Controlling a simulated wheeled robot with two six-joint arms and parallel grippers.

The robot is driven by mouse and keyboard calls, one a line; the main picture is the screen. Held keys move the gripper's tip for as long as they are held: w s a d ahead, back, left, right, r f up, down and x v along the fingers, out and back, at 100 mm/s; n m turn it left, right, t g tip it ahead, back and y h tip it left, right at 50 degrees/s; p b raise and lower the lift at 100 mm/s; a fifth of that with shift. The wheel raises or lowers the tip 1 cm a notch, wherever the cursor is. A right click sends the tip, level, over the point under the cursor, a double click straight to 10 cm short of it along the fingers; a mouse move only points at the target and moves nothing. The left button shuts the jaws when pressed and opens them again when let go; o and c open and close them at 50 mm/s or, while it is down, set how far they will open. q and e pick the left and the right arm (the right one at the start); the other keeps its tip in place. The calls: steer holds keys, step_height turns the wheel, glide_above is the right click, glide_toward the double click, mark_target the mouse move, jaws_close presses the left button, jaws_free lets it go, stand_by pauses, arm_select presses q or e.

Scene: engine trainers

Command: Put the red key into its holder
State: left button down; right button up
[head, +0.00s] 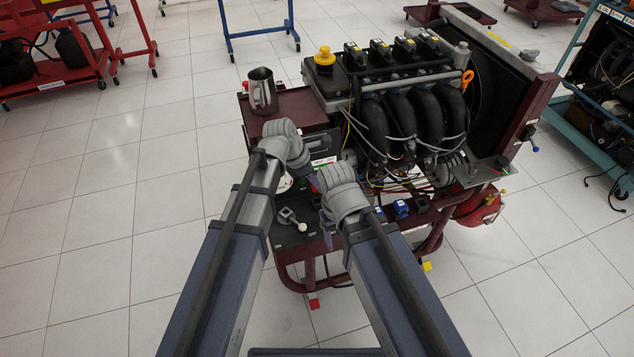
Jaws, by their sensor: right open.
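I cannot clearly make out the red key or its holder. A small red and white patch (284,183) shows beside my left wrist, too small to identify. My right gripper (327,222) points down over the front tray of the engine stand (320,262). It is open, and its fingers are largely hidden below the wrist. My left gripper (307,177) is at the stand's front, mostly hidden behind its own wrist. Its jaws cannot be read. A small grey piece with a white round end (292,219) lies on the tray, left of my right gripper.
The engine (410,110) with black intake pipes and loose wires rises behind my grippers. A metal jug (262,90) stands on the dark red side shelf (300,104). Blue pieces (401,208) sit on the tray to the right. A red cylinder (480,208) hangs at the right.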

mark_target(316, 190)
arm_select(q)
steer(key=shift+f+b, duration=0.6)
steer(key=shift+b, duration=0.1)
stand_by(0.5)
steer(key=shift+f+b, duration=0.9)
steer(key=shift+f, duration=0.05)
steer(key=shift+f, duration=0.2)
steer(key=shift+f+b, duration=0.35)
steer(key=shift+b, duration=0.25)
steer(key=shift+f, duration=0.15)
steer(key=shift+c, duration=2.3)
jaws_free()
steer(key=shift+r, duration=0.2)
steer(key=shift+r+p, duration=1.4)
steer(key=shift+p, duration=0.05)
